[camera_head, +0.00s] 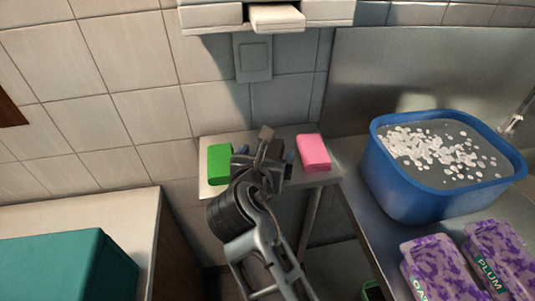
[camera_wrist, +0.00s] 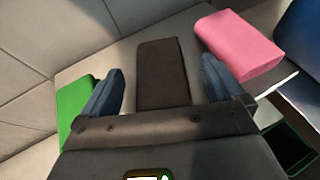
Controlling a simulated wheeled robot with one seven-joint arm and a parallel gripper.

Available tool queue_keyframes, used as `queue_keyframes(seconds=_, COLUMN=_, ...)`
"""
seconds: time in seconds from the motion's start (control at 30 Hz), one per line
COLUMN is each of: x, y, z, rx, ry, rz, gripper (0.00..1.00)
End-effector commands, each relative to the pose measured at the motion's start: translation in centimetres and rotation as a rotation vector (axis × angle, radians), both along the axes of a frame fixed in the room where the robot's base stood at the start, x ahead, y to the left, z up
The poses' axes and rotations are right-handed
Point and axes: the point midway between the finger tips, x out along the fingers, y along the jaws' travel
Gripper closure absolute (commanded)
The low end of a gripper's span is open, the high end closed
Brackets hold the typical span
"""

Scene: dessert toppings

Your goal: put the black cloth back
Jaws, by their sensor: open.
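The black cloth (camera_wrist: 162,70) is a dark, folded, block-like piece lying on a small metal shelf between a green cloth (camera_head: 219,164) and a pink cloth (camera_head: 313,152). In the wrist view it lies between the two blue fingers of my gripper (camera_wrist: 162,84), with a gap on each side. My gripper (camera_head: 264,160) is open and empty, over the middle of the shelf. In the head view my gripper hides most of the black cloth. The green cloth (camera_wrist: 75,112) and pink cloth (camera_wrist: 238,46) flank it in the wrist view too.
The shelf (camera_head: 329,178) stands against a tiled wall. A blue tub (camera_head: 393,188) of water with pale floating bits stands on the metal counter at right, near purple packs (camera_head: 437,268). A teal box (camera_head: 70,262) sits on the left counter. A wall fixture (camera_head: 276,18) hangs above.

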Motion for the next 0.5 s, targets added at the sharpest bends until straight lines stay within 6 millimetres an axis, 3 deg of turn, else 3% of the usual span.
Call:
queue_keyframes(seconds=0.3, x=-6.1, y=0.8, z=2.4, rx=0.001, ry=-0.001, rz=0.004, gripper=0.05)
queue_keyframes(seconds=0.5, x=-8.7, y=1.0, z=3.5, rx=0.001, ry=0.0, rz=0.002, gripper=0.05)
